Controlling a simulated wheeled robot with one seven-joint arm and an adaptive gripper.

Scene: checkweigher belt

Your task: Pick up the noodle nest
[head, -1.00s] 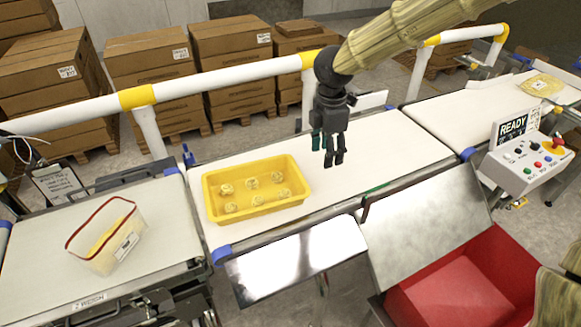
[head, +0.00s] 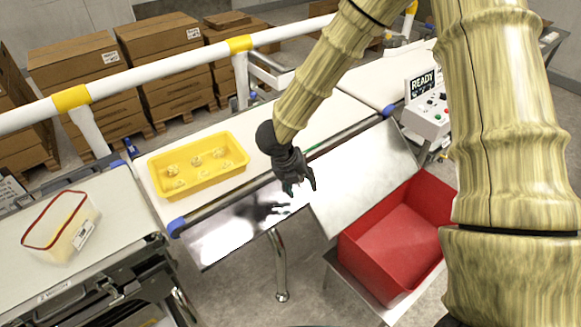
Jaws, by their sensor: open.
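Several pale noodle nests (head: 196,161) lie in a yellow tray (head: 200,180) on the white belt, in the left half of the head view. The nests look small and round, set in rows. My gripper (head: 299,188) is to the right of the tray, over the shiny metal plate at the belt's front edge. It is open, points downward and holds nothing. It is clear of the tray and the nests. Nothing hides the tray.
A clear red-rimmed container (head: 62,228) stands on the left belt. A red bin (head: 400,240) sits below a sloping metal chute (head: 362,172). A control box (head: 430,112) with a READY screen stands at the right. A white and yellow rail (head: 165,72) runs behind the belt.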

